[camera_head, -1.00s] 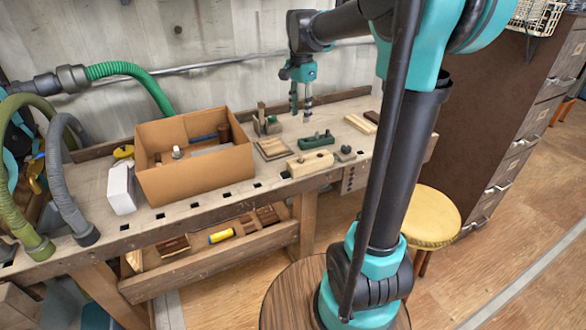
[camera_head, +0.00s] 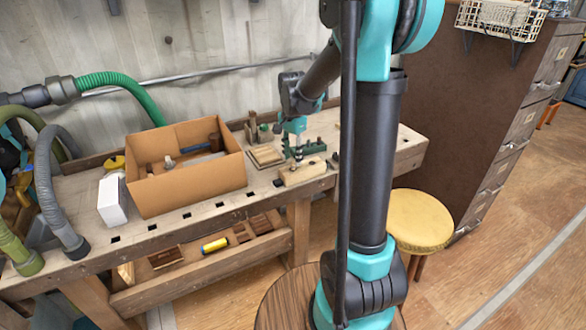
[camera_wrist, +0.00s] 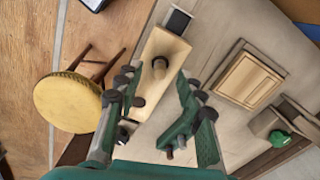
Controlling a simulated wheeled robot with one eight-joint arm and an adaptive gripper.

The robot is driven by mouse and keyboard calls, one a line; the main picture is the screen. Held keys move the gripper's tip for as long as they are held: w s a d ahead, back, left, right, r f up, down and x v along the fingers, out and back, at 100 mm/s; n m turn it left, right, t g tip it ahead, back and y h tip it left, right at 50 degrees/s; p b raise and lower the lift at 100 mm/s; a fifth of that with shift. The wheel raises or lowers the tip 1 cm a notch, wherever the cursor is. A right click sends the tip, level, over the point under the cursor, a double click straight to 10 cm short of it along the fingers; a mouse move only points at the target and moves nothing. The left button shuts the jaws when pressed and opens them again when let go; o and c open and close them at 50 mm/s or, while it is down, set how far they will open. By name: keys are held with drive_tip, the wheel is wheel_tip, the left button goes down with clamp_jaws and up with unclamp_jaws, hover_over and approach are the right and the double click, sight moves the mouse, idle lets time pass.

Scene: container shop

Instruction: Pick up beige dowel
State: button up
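A pale beige wooden block (camera_head: 303,172) lies near the front edge of the workbench. It also shows in the wrist view (camera_wrist: 172,47), partly between my fingers. A short round peg (camera_wrist: 160,66) stands up from it, and a darker knob (camera_wrist: 138,101) shows nearer my gripper. I take this peg for the beige dowel, but cannot be sure. My gripper (camera_head: 297,153) is just above the block, pointing down. In the wrist view my gripper (camera_wrist: 156,88) is open, its green fingers apart on both sides of the block, with nothing gripped.
A cardboard box (camera_head: 190,187) with tools stands left on the workbench (camera_head: 255,200). A framed wooden piece (camera_head: 265,156) and a green-and-wood tool (camera_head: 258,130) lie close behind the block. A yellow stool (camera_head: 418,218) stands at the right. The bench's right end looks clear.

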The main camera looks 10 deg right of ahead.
sight(293, 161)
wheel_tip(293, 161, down, 3)
drive_tip(key=shift+w+d+f, duration=0.1)
drive_tip(key=shift+f, duration=0.1)
drive_tip(key=c, duration=0.8)
drive_tip(key=shift+c, duration=0.2)
